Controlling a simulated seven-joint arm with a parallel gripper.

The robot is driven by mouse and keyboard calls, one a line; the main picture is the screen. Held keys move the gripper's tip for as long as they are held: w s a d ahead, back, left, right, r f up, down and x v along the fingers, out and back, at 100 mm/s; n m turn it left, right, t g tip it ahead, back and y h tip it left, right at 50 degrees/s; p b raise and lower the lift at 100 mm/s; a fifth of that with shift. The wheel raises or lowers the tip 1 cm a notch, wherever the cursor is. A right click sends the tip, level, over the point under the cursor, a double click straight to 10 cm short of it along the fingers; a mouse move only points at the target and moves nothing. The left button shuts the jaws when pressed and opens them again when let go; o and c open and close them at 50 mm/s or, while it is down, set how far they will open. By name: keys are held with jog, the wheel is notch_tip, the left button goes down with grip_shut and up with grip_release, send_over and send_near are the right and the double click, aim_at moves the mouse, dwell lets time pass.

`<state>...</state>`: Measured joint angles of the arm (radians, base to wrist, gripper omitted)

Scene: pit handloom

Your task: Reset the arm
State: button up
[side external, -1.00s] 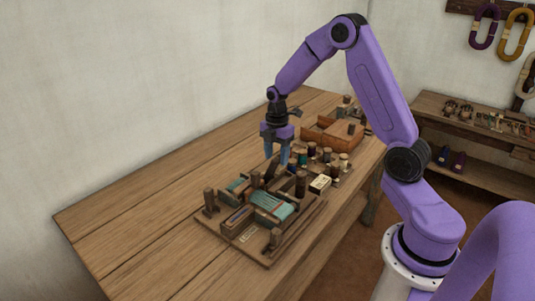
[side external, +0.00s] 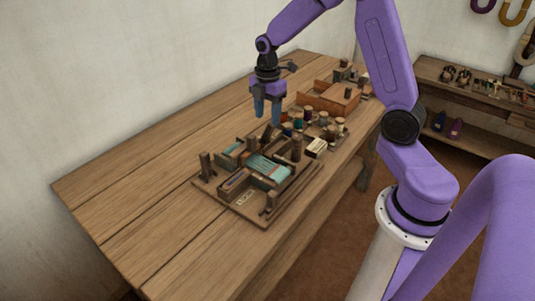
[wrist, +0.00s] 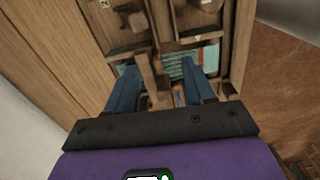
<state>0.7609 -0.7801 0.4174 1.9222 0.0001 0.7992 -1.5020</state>
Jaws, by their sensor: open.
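My gripper (side external: 268,118) is open and empty, pointing down above the back part of the small loom board (side external: 243,211) on the wooden table. Its two blue fingers hang apart; in the wrist view they spread on either side of a wooden post (wrist: 146,72), with the gripper (wrist: 160,70) above the loom. Teal woven cloth (side external: 268,169) lies on the loom, and the same cloth shows between and beside the fingers in the wrist view (wrist: 180,64). I cannot tell the exact height of the fingertips above the loom parts.
Several thread spools (side external: 310,114) stand behind the loom, with a small pale box (side external: 316,148) beside them. An open wooden box (side external: 325,99) is farther back. The table (side external: 130,205) is clear at the left, towards the wall. A shelf bench (side external: 480,95) stands at the right.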

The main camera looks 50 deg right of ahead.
jog(key=s+a+r+m, duration=0.2)
jog(key=s+a+r, duration=0.3)
jog(key=s+a, duration=0.75)
jog(key=s+a+r+m, duration=0.1)
jog(key=s+m, duration=0.1)
jog(key=s, duration=1.4)
jog(key=shift+s+a+m, duration=0.15)
jog(key=shift+a+m, duration=0.05)
jog(key=shift+m, duration=0.2)
